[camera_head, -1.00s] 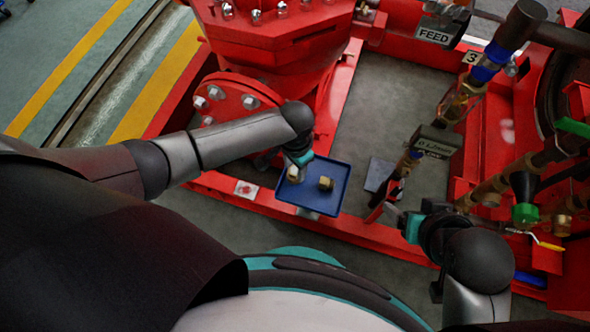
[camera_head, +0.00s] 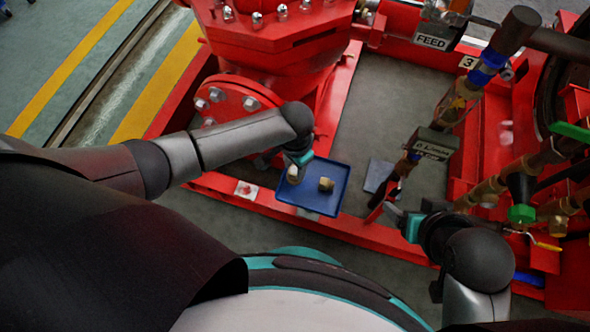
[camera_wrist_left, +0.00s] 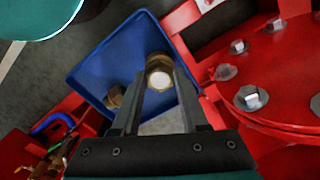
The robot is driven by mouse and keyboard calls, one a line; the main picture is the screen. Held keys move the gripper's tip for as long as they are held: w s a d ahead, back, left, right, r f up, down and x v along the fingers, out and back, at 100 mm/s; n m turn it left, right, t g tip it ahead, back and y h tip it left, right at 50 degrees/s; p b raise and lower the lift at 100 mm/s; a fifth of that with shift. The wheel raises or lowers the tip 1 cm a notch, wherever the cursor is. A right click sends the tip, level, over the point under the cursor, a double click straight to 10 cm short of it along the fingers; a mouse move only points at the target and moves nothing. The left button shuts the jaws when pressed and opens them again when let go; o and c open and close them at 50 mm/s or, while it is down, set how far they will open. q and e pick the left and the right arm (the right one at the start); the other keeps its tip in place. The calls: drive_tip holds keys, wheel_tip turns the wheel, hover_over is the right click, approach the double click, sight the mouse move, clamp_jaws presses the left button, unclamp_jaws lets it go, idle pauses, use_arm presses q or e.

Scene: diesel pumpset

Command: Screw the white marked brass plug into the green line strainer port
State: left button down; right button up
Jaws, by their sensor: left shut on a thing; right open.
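The white marked brass plug (camera_head: 293,174) is at the left side of the blue tray (camera_head: 338,199). My left gripper (camera_head: 296,167) reaches down over it. In the left wrist view the plug's white face (camera_wrist_left: 160,79) shows between the fingertips, and the left gripper (camera_wrist_left: 159,92) is shut on it. Whether the plug touches the tray I cannot tell. A second brass plug (camera_head: 326,184) lies in the tray to the right, apart from the gripper. A strainer with a green end (camera_head: 521,213) is at the far right; its port is not clear. My right gripper (camera_head: 393,211) is open and empty.
A red frame (camera_head: 345,228) runs along the tray's front. A bolted red flange (camera_head: 235,96) stands behind my left arm. Brass and dark pipework (camera_head: 432,143) rises between the tray and the strainer. A yellow-handled valve (camera_head: 547,246) sits below the strainer.

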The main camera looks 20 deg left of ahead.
use_arm(q)
drive_tip(key=shift+r+p, duration=1.45)
drive_tip(key=shift+p, duration=0.2)
drive_tip(key=shift+w, duration=0.1)
